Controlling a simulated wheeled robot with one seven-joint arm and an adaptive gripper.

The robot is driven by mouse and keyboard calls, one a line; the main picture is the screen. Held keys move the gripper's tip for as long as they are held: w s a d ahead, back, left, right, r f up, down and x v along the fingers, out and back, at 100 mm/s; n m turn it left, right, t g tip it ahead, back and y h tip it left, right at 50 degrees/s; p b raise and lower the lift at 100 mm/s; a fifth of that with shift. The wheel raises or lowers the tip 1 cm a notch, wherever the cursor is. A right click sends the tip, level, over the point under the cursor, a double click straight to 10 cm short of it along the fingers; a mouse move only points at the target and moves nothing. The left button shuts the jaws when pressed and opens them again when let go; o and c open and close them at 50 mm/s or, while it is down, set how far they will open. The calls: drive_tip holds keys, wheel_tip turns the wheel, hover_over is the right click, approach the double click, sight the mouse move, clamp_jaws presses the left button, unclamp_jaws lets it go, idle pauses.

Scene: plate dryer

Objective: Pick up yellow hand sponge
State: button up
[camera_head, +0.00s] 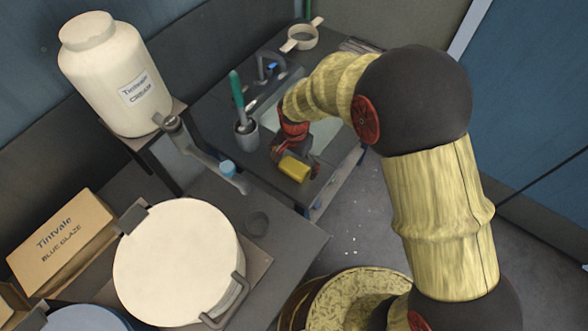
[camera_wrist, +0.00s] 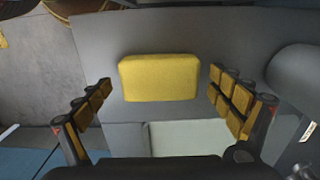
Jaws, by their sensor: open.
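The yellow hand sponge (camera_head: 295,168) lies on the grey counter in the head view, close to the counter's right edge. In the wrist view the sponge (camera_wrist: 160,77) is a yellow rounded block, lying flat with its long side across the picture. My gripper (camera_head: 293,160) is above the sponge in the head view. In the wrist view my gripper (camera_wrist: 159,88) is open, with one finger on each side of the sponge and a gap between each finger and it. Nothing is between the fingers' pads in contact.
A grey cup (camera_head: 246,137) with a green-handled tool stands left of the sponge. A pale panel (camera_wrist: 190,138) is set in the counter beside it. A large cream jar (camera_head: 110,80), a round white lid (camera_head: 175,260) and a cardboard box (camera_head: 60,240) are further left.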

drive_tip(key=c, duration=0.3)
drive_tip(key=c, duration=0.7)
drive_tip(key=shift+c, duration=0.2)
